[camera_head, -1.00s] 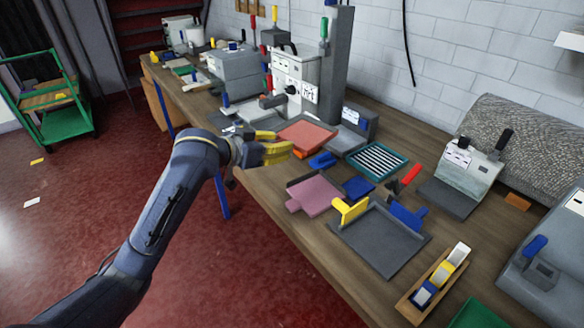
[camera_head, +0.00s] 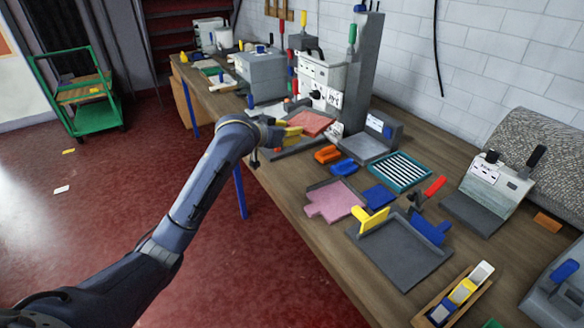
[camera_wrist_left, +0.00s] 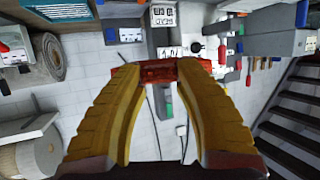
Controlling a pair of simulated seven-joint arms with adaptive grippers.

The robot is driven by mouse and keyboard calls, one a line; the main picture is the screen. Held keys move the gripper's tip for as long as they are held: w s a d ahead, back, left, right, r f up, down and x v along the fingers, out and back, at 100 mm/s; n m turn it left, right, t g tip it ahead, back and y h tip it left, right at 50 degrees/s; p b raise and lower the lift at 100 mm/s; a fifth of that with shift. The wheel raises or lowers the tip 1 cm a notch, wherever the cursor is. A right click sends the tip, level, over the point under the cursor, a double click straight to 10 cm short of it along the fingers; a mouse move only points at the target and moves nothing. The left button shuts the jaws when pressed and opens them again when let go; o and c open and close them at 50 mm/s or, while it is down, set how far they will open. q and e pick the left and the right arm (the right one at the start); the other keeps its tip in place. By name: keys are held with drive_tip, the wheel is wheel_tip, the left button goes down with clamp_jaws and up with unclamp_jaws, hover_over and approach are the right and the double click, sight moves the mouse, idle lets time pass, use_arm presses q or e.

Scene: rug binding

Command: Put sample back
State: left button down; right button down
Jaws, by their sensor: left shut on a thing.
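My left gripper (camera_head: 292,131) is shut on the edge of a flat salmon-red sample (camera_head: 311,122), in front of the grey press. In the left wrist view, my left gripper (camera_wrist_left: 160,72) has its yellow fingers closed at the tips on the red sample (camera_wrist_left: 150,74), seen nearly edge-on. A grey plate (camera_head: 290,146) shows beneath the sample; I cannot tell whether they touch. My right gripper is out of view.
The tall grey press (camera_head: 325,85) stands behind the held sample. Orange (camera_head: 327,154) and blue (camera_head: 344,167) blocks lie to its right. A dark tray (camera_head: 398,255) with yellow and blue handles is nearer. Bare wood shows along the front edge.

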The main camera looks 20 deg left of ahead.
use_arm(q)
wheel_tip(320, 180, down, 14)
drive_tip(key=shift+r, duration=0.25)
idle(0.4)
drive_tip(key=shift+f, duration=0.6)
drive_tip(key=c, duration=0.9)
unclamp_jaws()
drive_tip(key=shift+c, duration=0.2)
drive_tip(key=shift+r, duration=0.1)
